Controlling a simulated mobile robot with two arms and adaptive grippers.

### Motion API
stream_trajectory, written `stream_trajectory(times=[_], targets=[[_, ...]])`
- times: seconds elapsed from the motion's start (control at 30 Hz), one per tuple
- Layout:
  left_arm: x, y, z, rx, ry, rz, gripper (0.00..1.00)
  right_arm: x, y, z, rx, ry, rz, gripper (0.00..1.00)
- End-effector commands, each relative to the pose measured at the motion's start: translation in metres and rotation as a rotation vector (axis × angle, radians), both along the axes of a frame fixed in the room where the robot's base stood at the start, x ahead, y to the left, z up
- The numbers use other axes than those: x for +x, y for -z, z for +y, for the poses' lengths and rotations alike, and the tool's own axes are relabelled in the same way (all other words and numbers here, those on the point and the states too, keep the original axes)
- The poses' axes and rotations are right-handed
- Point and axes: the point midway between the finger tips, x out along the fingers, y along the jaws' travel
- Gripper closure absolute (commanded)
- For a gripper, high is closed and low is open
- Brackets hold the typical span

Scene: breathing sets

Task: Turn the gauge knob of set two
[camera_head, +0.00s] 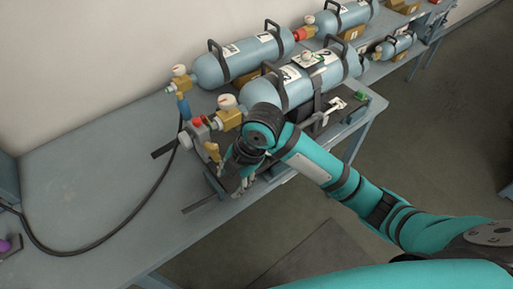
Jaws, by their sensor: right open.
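The front breathing set, a pale blue cylinder (308,86) with black handles, lies on the bench; a label on its top appears to read 2. At its left end are a brass valve block (229,119) and a round white-faced gauge (227,101). A grey fitting with a red part (197,122) and a small brass knob-like piece (211,151) sit left of and below the block. My right gripper (232,184) is open, pointing down just below and right of the brass piece. My wrist hides part of the set; contact cannot be told. My left gripper is out of view.
A black hose (130,222) loops across the bench (85,178). The bench's left part is mostly clear. A wall rises behind.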

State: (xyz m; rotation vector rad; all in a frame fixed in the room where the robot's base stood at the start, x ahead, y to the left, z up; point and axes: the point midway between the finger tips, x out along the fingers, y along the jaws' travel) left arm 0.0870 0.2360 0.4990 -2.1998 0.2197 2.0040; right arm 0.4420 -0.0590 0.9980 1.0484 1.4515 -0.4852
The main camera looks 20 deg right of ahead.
Motion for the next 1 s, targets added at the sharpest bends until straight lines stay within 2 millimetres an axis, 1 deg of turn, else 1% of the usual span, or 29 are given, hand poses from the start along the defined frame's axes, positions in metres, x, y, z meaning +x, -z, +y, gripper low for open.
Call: stream_trajectory(times=[0.03,0.1,0.17,0.27,0.3,0.43,0.5,0.57,0.67,0.77,0.87,1.0], targets=[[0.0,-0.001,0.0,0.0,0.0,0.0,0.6,0.012,-0.017,-0.005,-0.054,-0.132,-0.035,0.53],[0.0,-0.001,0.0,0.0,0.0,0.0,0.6,0.023,-0.033,-0.013,-0.121,-0.311,-0.058,0.53],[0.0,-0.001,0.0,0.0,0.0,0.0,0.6,0.033,-0.047,-0.021,-0.172,-0.447,-0.069,0.53],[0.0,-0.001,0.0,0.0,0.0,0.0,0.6,0.051,-0.073,-0.039,-0.247,-0.643,-0.077,0.53],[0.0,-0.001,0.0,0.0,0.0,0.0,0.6,0.058,-0.085,-0.047,-0.274,-0.718,-0.075,0.53],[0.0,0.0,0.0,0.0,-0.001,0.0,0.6,0.075,-0.122,-0.072,-0.335,-0.915,-0.065,0.53],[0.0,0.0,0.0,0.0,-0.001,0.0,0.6,0.08,-0.136,-0.081,-0.351,-0.984,-0.058,0.53],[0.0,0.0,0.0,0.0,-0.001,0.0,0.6,0.082,-0.145,-0.086,-0.357,-1.023,-0.056,0.53],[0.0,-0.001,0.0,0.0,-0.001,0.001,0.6,0.083,-0.15,-0.09,-0.361,-1.057,-0.05,0.53],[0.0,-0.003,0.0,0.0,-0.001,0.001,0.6,0.083,-0.143,-0.091,-0.359,-1.062,-0.048,0.53],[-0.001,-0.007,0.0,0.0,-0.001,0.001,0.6,0.083,-0.128,-0.091,-0.358,-1.061,-0.047,0.53],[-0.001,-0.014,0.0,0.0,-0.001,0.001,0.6,0.082,-0.1,-0.09,-0.358,-1.062,-0.046,0.53]])
